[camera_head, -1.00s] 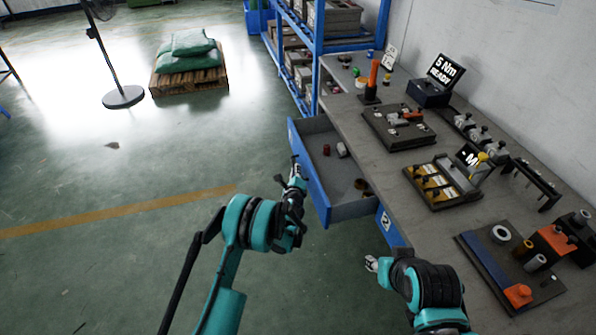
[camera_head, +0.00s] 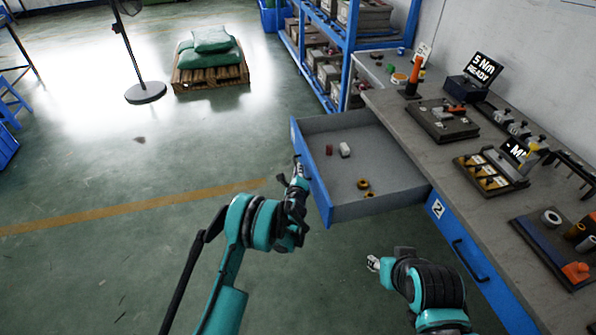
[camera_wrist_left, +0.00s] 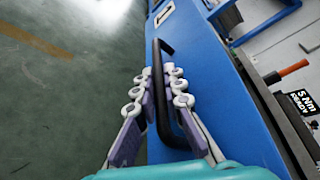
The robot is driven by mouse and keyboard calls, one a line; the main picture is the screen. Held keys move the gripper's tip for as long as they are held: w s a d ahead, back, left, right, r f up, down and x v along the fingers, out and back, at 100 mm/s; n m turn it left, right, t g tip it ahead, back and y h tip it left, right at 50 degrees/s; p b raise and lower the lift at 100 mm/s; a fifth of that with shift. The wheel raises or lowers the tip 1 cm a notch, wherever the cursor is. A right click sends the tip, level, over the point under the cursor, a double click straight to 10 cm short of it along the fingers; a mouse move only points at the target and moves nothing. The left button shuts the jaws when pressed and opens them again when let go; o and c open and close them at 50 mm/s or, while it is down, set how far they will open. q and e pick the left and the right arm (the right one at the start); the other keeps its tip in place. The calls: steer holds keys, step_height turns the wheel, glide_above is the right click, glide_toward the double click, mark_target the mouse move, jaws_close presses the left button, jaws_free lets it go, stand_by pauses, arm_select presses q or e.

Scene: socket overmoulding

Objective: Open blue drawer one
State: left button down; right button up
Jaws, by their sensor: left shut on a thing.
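The open blue drawer (camera_head: 312,186) juts out to the left from the workbench in the head view, far enough to show most of its grey inside. A dark red part, a white part and small brass rings lie in it. My left gripper (camera_head: 298,174) is at the drawer front. In the left wrist view its two fingers (camera_wrist_left: 160,72) are closed around the black bar handle (camera_wrist_left: 168,125) on the blue front. My right gripper (camera_head: 373,263) hangs empty beside the bench, below the drawer marked 2 (camera_head: 456,235); its jaw opening is too small to judge.
The grey workbench (camera_head: 415,150) carries fixtures, a "5 Nm READY" display (camera_head: 483,68) and an orange-handled tool (camera_head: 414,76). A blue shelf rack (camera_head: 345,50) stands behind.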

arm_select(q)
steer(key=shift+a, duration=0.1)
stand_by(0.3)
steer(key=c, duration=1.9)
jaws_free()
steer(key=v, duration=0.7)
steer(key=shift+s, duration=0.35)
steer(key=shift+r, duration=0.15)
